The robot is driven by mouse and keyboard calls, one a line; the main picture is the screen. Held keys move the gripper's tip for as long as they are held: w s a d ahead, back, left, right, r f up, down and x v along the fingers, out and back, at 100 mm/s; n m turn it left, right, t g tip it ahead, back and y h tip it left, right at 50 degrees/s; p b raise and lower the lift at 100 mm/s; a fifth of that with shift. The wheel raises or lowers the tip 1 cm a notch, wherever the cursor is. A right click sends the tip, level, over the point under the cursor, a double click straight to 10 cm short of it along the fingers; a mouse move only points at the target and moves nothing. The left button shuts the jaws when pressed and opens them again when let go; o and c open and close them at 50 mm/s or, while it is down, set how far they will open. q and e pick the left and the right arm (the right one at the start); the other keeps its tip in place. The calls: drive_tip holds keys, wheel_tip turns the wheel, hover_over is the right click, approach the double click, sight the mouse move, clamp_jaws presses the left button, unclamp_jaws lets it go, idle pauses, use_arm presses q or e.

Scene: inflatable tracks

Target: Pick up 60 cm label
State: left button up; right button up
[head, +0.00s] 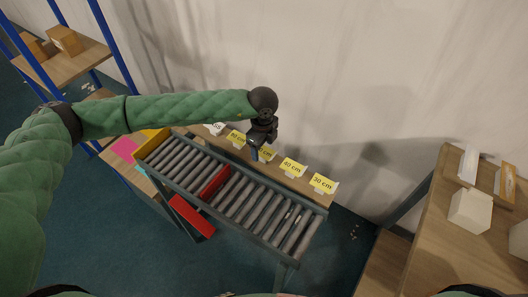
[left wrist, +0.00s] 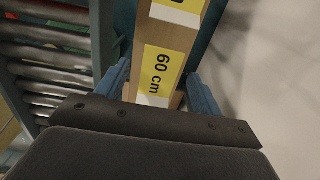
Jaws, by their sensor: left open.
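The 60 cm label (left wrist: 158,72) is a yellow card with black print and a white edge, on a narrow wooden ledge. In the head view the label (head: 268,154) shows beside my left gripper, partly hidden by it. My left gripper (head: 257,152) points down over the ledge beside the roller conveyor. In the left wrist view its blue fingers (left wrist: 160,95) stand open on either side of the ledge, with the label between them. I cannot tell whether they touch it. My right gripper is not in view.
The wooden ledge (left wrist: 177,38) carries other labels, including a 40 cm label (head: 292,167) and a 30 cm label (head: 323,183) to the right. The roller conveyor (head: 245,196) holds a red divider (head: 214,182). A wall stands close behind. A wooden table (head: 455,240) is at right.

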use_arm(q)
drive_tip(key=shift+f, duration=0.15)
idle(0.5)
drive_tip(key=c, duration=1)
